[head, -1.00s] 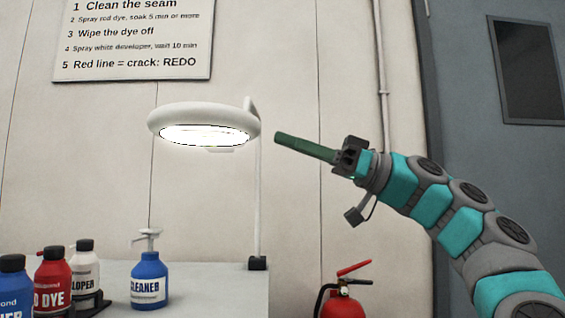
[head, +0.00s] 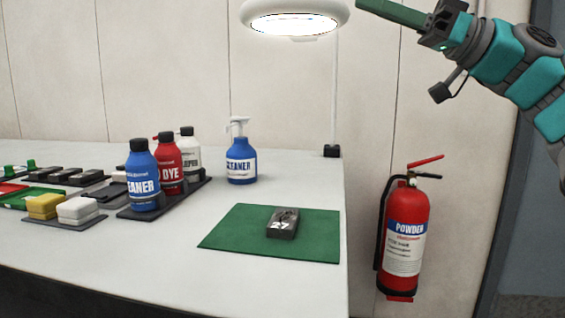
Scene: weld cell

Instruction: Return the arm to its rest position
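My gripper (head: 392,12) is at the top right of the head view, in the air in front of the wall and right of the lamp. Its black body (head: 445,25) has a long, narrow dark green part sticking out to the upper left, cut off by the top edge. I cannot tell whether this green part is closed fingers or a held bar. My teal and grey arm (head: 510,70) reaches in from the right edge, raised and clear of the table.
The white table (head: 180,255) carries a green mat (head: 235,228) with a grey metal block (head: 283,222) on it. Bottles, including a blue cleaner spray (head: 241,160), stand behind. A lit lamp (head: 295,15) hangs above. A fire extinguisher (head: 405,235) hangs right of the table.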

